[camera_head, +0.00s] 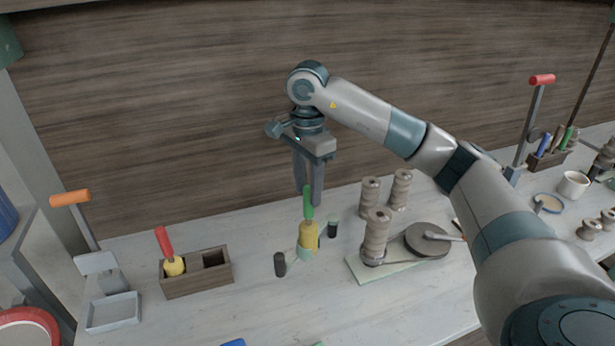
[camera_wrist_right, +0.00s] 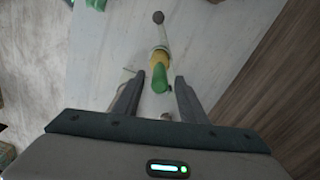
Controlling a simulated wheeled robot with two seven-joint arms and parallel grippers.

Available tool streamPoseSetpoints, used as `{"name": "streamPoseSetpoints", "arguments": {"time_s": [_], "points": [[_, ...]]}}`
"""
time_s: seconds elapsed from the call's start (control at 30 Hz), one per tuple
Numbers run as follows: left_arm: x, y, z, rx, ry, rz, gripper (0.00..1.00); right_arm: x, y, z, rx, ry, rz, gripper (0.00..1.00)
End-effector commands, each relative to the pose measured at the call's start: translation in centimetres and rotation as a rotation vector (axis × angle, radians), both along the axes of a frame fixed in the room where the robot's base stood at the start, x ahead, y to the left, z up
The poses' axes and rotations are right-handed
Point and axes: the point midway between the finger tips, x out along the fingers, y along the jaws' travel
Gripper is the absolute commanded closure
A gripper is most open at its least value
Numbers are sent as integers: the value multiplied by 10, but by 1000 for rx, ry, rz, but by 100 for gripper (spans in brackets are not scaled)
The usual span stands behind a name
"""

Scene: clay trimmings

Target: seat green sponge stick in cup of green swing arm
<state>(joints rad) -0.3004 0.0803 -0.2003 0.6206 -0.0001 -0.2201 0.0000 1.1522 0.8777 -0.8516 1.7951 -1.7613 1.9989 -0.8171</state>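The green sponge stick (camera_head: 308,206) has a green handle and a yellow sponge. It stands nearly upright, with its lower end in the pale green cup (camera_head: 304,253) of the swing arm; how deep it sits is hard to tell. A thin arm links the cup to a dark post (camera_head: 280,264). My right gripper (camera_head: 308,200) points down above and around the handle height. In the right wrist view it is open (camera_wrist_right: 160,76), with the green handle (camera_wrist_right: 162,82) seen between its fingers, not clamped. My left gripper is out of view.
A wooden holder (camera_head: 197,284) with a red-handled yellow sponge stick stands to the left. A dark post with a pale green top (camera_head: 333,227) is just right of the cup. Spools (camera_head: 376,236) and a round dark disc (camera_head: 428,240) stand further right. The bench front is mostly clear.

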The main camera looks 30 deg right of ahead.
Motion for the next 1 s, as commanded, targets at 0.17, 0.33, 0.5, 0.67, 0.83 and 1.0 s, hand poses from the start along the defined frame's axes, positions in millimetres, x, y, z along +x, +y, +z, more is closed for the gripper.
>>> {"name": "streamPoseSetpoints", "arguments": {"time_s": [0.17, 0.33, 0.5, 0.67, 0.83, 1.0], "points": [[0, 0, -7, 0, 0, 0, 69, 1, 0, 22, 0, -3, 0, 62], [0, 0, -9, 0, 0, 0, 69, 1, 0, 37, -1, -2, 1, 62], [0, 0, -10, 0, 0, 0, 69, 0, 0, 45, 0, 0, 0, 62], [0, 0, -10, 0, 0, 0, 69, 0, 0, 47, 0, 1, -1, 62], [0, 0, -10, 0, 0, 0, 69, 0, 0, 47, 0, 1, -1, 62], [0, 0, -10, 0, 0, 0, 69, 0, 0, 47, 0, 1, 0, 62]]}}
